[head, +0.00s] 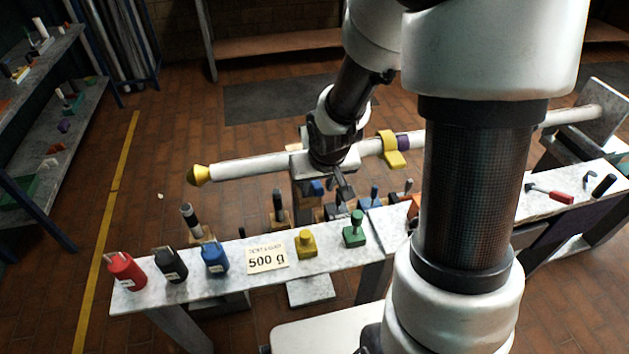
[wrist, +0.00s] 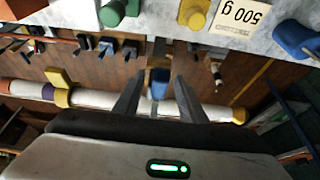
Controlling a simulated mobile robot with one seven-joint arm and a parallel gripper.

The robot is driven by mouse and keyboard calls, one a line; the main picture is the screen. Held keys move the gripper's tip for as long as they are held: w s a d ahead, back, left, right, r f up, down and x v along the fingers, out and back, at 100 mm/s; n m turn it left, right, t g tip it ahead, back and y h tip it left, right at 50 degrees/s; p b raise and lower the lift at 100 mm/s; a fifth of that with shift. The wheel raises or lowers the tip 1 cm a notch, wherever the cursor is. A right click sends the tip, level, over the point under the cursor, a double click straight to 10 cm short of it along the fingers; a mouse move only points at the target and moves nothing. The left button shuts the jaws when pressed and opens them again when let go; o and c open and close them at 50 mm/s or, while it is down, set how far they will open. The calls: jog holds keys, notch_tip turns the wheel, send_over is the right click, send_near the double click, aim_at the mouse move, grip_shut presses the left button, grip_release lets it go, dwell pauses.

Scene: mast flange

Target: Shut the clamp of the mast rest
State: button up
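The mast, a long white pole (head: 250,166) with a yellow end cap, lies across the mast rest (head: 303,195), a post under the pole. It also crosses the wrist view (wrist: 100,99). A blue block (head: 317,187), which looks like the clamp's handle, sits at the rest below the pole. In the wrist view the blue block (wrist: 159,82) shows between my fingertips, with gaps on both sides. My gripper (head: 343,187) is open, pointing down beside the rest; its fingers (wrist: 159,88) are apart. My wrist hides most of the clamp, so its state cannot be told.
A grey bench (head: 190,290) in front holds red, black and blue containers, a "500 g" card (head: 267,256), and yellow and green pieces. Several tools stand behind it. A yellow collar (head: 390,150) and purple band sit on the pole to the right.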

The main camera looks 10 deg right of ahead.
jog(key=shift+w+f, duration=0.1)
jog(key=shift+f, duration=0.05)
jog(key=shift+c, duration=0.3)
grip_shut()
